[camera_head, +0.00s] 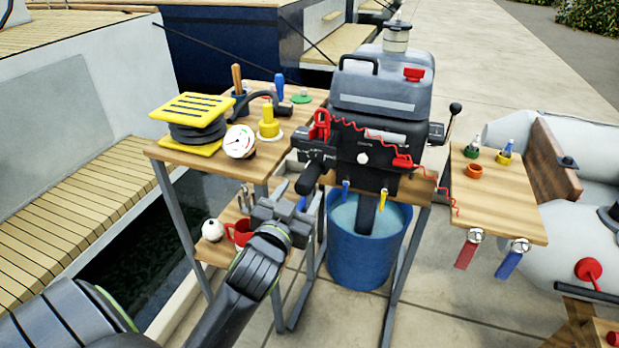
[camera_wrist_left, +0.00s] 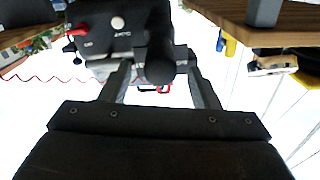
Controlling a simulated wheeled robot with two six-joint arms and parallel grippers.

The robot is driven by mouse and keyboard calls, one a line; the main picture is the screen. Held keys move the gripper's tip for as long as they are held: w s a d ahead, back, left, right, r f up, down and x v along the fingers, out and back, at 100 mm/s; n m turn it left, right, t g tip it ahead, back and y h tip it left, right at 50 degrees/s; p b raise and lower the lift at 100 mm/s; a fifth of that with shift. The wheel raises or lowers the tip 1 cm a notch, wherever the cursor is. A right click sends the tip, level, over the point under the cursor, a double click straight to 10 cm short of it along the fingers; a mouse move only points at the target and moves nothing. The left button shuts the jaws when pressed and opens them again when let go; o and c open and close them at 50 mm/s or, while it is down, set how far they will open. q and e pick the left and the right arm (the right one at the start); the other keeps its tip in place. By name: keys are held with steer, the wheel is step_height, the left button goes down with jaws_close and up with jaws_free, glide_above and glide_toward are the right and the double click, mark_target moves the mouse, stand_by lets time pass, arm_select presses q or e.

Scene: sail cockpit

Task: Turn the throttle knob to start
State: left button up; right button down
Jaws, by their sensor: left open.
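The grey outboard motor (camera_head: 378,92) stands upright on a wooden stand. Its black tiller arm (camera_head: 318,152) points toward me and ends in the dark throttle knob (camera_head: 309,184). My left gripper (camera_head: 296,194) comes in from the lower left, close to the knob. In the left wrist view the round black knob (camera_wrist_left: 160,66) lies between the two spread fingers of my left gripper (camera_wrist_left: 159,72), with a gap visible on both sides. How deep it sits between them is hard to tell. The gripper is open. My right gripper is not in view.
A blue water bucket (camera_head: 366,250) stands under the motor. A red coiled cord (camera_head: 375,139) hangs across its front. A shelf with a red mug (camera_head: 240,233) is left of my gripper. A side table (camera_head: 498,195) is at right.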

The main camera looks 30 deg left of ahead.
mark_target(309, 178)
arm_select(q)
steer(key=x, duration=0.5)
steer(key=shift+w+a, duration=0.1)
steer(key=shift+w, duration=0.2)
steer(key=shift+w+a, duration=0.1)
steer(key=shift+w, duration=0.45)
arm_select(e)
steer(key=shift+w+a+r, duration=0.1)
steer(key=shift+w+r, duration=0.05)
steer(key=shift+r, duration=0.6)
arm_select(q)
steer(key=shift+c, duration=0.8)
steer(key=c, duration=0.8)
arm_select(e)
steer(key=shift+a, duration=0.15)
